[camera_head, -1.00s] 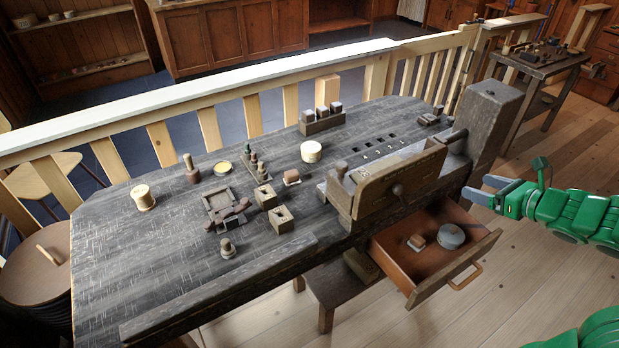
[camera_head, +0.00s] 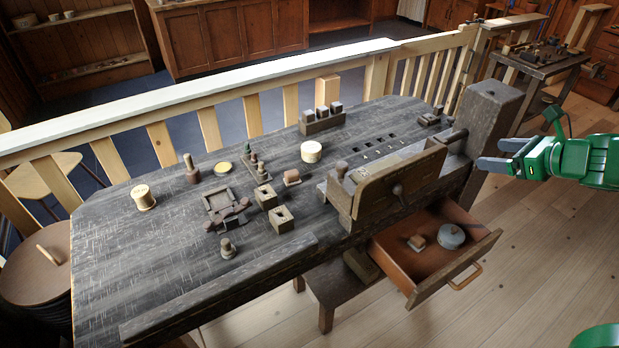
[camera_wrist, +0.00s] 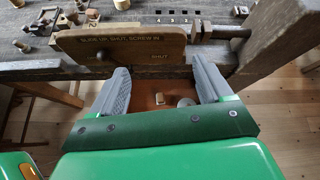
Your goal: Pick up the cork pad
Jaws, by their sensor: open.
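A small block with a pale, cork-like top (camera_head: 417,243) lies in the open drawer (camera_head: 483,252), left of a round grey lidded thing (camera_head: 451,237). A similar small brown block (camera_head: 292,177) sits on the bench top. I cannot tell for sure which of these is the cork pad. My gripper (camera_head: 498,155) is open and empty, in the air right of the bench and above the drawer's level. In the wrist view my open gripper (camera_wrist: 163,78) has the drawer's small block (camera_wrist: 160,98) and the round thing (camera_wrist: 187,102) showing between and beyond its fingers.
The bench's upright board (camera_head: 400,180) and thick end post (camera_head: 487,115) stand close to the drawer and my gripper. Turned spools, a tray and square blocks stand on the bench (camera_head: 100,270). The floor (camera_head: 560,270) right of the drawer is clear.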

